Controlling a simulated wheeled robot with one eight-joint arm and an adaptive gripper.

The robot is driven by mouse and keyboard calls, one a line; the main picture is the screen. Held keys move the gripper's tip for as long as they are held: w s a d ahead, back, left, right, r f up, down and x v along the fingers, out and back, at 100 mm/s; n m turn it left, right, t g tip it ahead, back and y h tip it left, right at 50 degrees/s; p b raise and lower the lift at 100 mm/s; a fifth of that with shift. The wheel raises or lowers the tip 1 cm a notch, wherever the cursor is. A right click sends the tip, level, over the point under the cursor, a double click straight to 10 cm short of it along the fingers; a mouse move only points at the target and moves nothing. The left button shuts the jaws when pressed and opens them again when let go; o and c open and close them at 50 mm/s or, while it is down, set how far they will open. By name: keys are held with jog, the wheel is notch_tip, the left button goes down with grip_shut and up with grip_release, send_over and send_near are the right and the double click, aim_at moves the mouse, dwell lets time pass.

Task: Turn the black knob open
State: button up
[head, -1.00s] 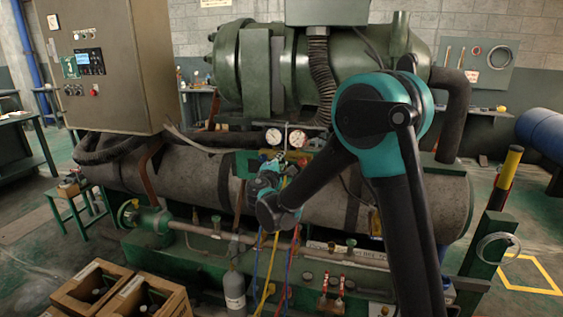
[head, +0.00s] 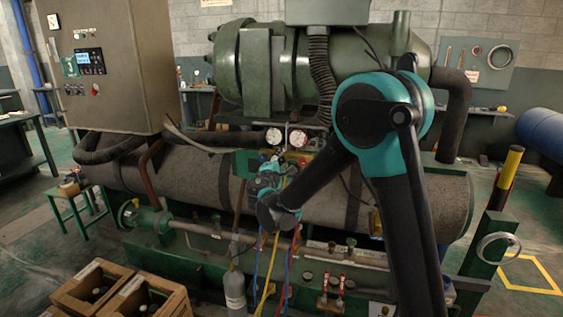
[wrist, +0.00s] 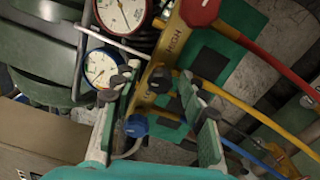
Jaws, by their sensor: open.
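In the wrist view the black knob (wrist: 159,79) sits on the brass manifold (wrist: 172,45), between a red knob (wrist: 198,12) and a blue knob (wrist: 137,126). My gripper (wrist: 157,88) is open, with one finger on each side of the black knob. I cannot tell whether the fingertips touch it. Two dial gauges, one red-rimmed (wrist: 122,13) and one blue-rimmed (wrist: 101,67), stand beside the manifold. In the head view the gauges (head: 285,137) show above my wrist, which hides most of the manifold and the black knob.
Red, yellow and blue hoses (head: 268,265) hang below the manifold, close to my wrist. A large grey tank (head: 385,200) lies behind it. A grey cylinder (head: 234,288) and wooden crates (head: 92,285) stand at the lower left.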

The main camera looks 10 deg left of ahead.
jog(key=s, duration=1.2)
jog(key=shift+a, duration=0.45)
jog(key=s+d+f+m+g+h, duration=0.1)
jog(key=d+f+m+g, duration=0.2)
jog(key=d, duration=0.7)
jog(key=d+f+m+g+h, duration=0.2)
jog(key=d+f+m, duration=0.15)
jog(key=d, duration=0.55)
jog(key=s+d+f+m+g+h, duration=0.1)
jog(key=d+f+m+g, duration=0.25)
jog(key=d, duration=0.65)
jog(key=s+d+f+m+g+y, duration=0.2)
jog(key=s+d+f+m, duration=0.2)
jog(key=s, duration=0.5)
jog(key=s+d+f+m+g+y, duration=0.3)
jog(key=s+d+f+m, duration=0.2)
jog(key=s, duration=0.5)
jog(key=shift+s+f+m, duration=0.2)
jog(key=shift+f+m, duration=0.1)
jog(key=shift+f, duration=0.55)
